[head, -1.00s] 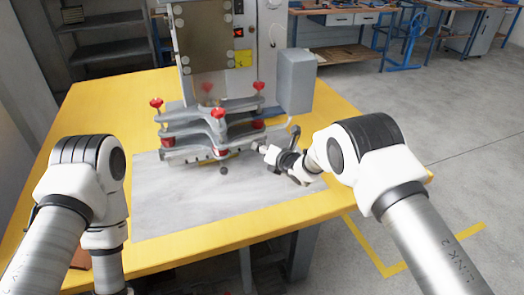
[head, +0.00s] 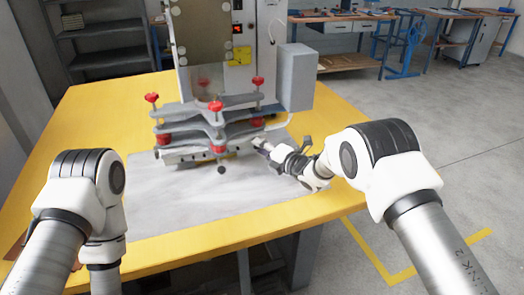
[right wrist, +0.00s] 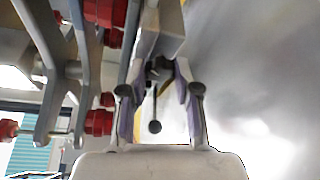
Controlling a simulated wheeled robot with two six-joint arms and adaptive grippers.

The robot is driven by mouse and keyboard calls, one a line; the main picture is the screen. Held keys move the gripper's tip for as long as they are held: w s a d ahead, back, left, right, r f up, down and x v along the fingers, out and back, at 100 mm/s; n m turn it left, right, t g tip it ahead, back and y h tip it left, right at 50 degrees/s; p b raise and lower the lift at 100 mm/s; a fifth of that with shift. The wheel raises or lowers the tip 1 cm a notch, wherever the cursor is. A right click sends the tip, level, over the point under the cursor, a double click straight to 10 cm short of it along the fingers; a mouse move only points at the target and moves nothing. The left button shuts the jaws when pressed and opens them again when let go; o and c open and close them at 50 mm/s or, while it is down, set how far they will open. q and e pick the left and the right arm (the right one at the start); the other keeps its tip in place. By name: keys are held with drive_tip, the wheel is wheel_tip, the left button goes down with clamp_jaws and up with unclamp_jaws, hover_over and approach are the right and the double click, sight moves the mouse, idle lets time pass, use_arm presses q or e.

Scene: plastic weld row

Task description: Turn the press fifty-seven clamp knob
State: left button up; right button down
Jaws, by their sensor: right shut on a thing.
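The press (head: 205,40) stands at the back of the yellow table, with grey clamp plates (head: 205,122) and several red knobs (head: 215,106) on its front. My right gripper (head: 262,146) reaches the right end of the lower clamp bar. In the right wrist view, my right gripper (right wrist: 160,82) has its fingers closed around a small dark clamp knob (right wrist: 158,70) at the end of a grey metal part. The fingers hide much of it. A black ball on a thin lever (right wrist: 155,127) shows between the fingers. My left arm shows at the left; its gripper is out of view.
A grey box (head: 295,75) on the press's right side stands above my right gripper. Red knobs (right wrist: 98,122) and plates lie close left of the fingers in the right wrist view. The grey mat (head: 190,205) in front is clear.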

idle(0.3)
drive_tip(key=c, duration=0.8)
unclamp_jaws()
drive_tip(key=shift+c, duration=0.2)
drive_tip(key=v, duration=1.2)
